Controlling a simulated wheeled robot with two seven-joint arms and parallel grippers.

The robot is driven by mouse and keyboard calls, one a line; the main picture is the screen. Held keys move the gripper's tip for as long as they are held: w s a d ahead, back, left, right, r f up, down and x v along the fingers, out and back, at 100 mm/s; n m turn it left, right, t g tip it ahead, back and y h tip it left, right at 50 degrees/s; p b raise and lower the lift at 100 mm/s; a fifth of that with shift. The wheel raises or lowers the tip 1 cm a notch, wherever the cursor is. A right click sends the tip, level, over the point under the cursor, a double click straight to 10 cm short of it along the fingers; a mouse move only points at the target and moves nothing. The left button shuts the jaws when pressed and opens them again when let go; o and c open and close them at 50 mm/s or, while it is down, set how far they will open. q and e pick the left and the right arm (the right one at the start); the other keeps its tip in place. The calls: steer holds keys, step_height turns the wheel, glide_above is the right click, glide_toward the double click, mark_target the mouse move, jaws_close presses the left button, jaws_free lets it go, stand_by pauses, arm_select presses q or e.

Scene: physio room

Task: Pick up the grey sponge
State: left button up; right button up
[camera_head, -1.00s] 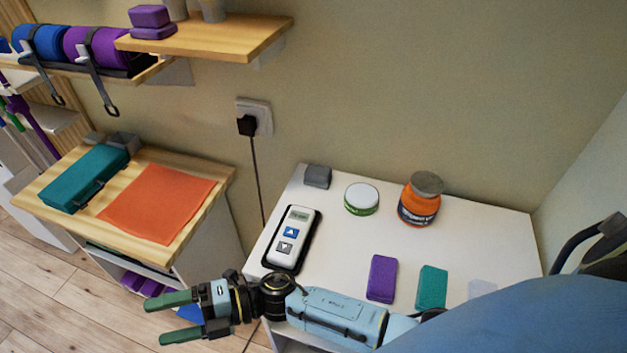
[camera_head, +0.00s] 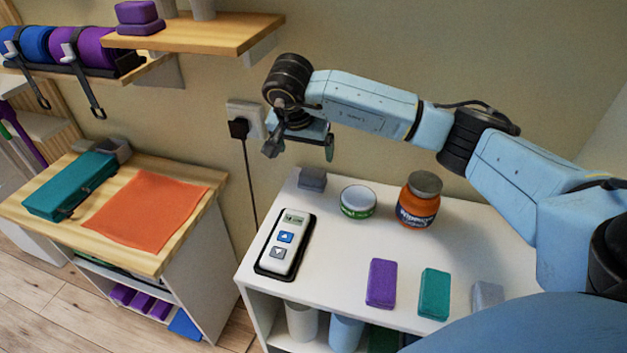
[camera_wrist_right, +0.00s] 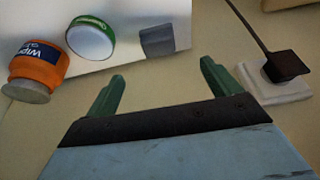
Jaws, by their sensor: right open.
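A small dark grey block (camera_head: 312,179), sponge-like, lies at the back left corner of the white table (camera_head: 345,250). It also shows in the right wrist view (camera_wrist_right: 160,38), beyond the fingertips and partly past the frame's middle top. A lighter grey block (camera_head: 487,296) lies at the table's front right; I cannot tell for certain which of the two is the sponge. My right gripper (camera_head: 300,150) is above the back left corner, near the wall, apart from the dark grey block. Its green fingers (camera_wrist_right: 162,72) are spread with nothing between them. My left gripper is not in view.
A green-rimmed tub (camera_head: 358,202) and an orange jar (camera_head: 419,201) stand right of the dark grey block. A remote-like device (camera_head: 285,243), a purple block (camera_head: 381,283) and a teal block (camera_head: 434,293) lie nearer. A wall socket (camera_head: 243,120) with a plug is close left.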

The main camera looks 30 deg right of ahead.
mark_target(312, 173)
steer(key=x, duration=0.8)
steer(key=shift+w+d, duration=0.1)
steer(key=shift+d, duration=0.1)
steer(key=x, duration=0.5)
steer(key=shift+b, duration=0.35)
steer(key=c, duration=1.1)
steer(key=shift+r, duration=0.1)
step_height(312, 173, up, 10)
steer(key=shift+f, duration=0.1)
